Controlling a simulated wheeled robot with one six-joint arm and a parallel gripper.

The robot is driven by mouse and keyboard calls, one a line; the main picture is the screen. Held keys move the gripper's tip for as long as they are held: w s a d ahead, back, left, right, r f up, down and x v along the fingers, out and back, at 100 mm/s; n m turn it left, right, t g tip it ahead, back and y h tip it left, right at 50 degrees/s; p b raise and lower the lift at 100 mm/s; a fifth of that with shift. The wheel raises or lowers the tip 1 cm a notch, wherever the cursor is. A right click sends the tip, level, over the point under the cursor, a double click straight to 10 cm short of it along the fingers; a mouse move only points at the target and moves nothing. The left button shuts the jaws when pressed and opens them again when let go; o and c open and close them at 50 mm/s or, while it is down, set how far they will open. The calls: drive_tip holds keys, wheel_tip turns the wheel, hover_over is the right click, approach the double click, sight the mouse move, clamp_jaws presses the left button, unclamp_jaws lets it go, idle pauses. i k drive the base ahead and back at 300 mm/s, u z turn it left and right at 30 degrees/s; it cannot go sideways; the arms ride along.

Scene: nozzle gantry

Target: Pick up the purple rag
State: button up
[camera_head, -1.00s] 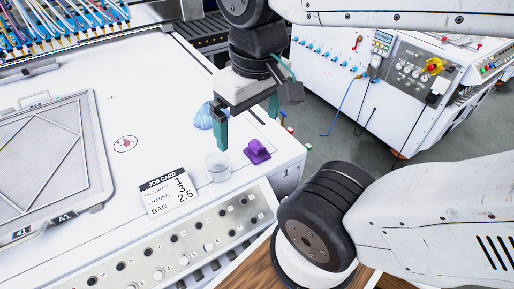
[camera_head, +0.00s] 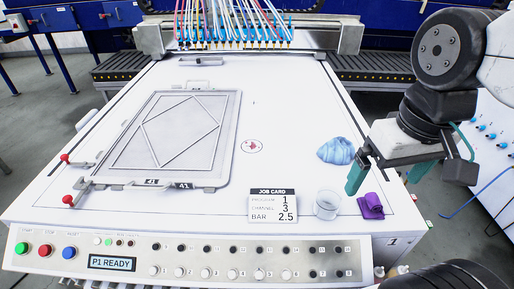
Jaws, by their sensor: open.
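The purple rag (camera_head: 371,206) lies crumpled on the white table top near its front right corner, just right of a clear glass (camera_head: 326,204). My gripper (camera_head: 388,176) is open and empty. It hangs above and a little beyond the rag in the picture, with its left teal finger near the rag's upper left side. I cannot tell the exact height between the fingers and the rag.
A blue rag (camera_head: 337,151) lies left of my gripper. A job card (camera_head: 272,204) stands left of the glass. A metal frame (camera_head: 172,180) lies on the left of the table. A control panel (camera_head: 190,262) runs along the front edge.

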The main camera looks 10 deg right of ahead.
sight(371, 207)
drive_tip(key=u, duration=0.15)
drive_tip(key=k, duration=0.4)
drive_tip(key=z, duration=1.05)
